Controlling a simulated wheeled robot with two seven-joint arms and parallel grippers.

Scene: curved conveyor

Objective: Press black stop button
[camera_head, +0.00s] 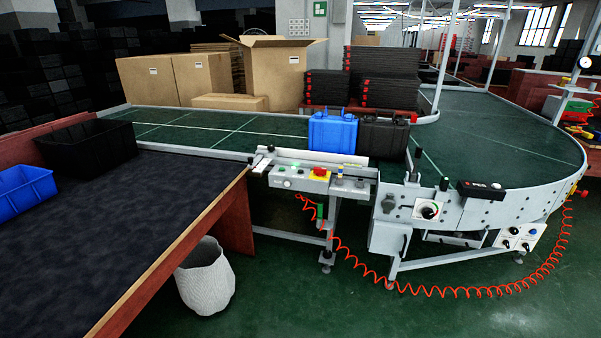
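The curved conveyor (475,128) has several controls on its near side. A grey control panel (300,178) at the conveyor's front carries a red knob on a yellow base (320,174) and small buttons. A white plate with a round black dial (428,210) is on the frame further right. A white switch box (520,237) at the lower right carries small dark and blue buttons. A small black knob (444,184) stands on the frame edge. I cannot tell which of these is the black stop button. Neither of my grippers is in view.
A blue case (332,134) and a black case (383,138) stand on the belt. A dark-topped table (150,215) with a blue bin (22,190) and black crate (88,145) fills the left. A white basket (205,277) and red coiled hose (440,291) are low.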

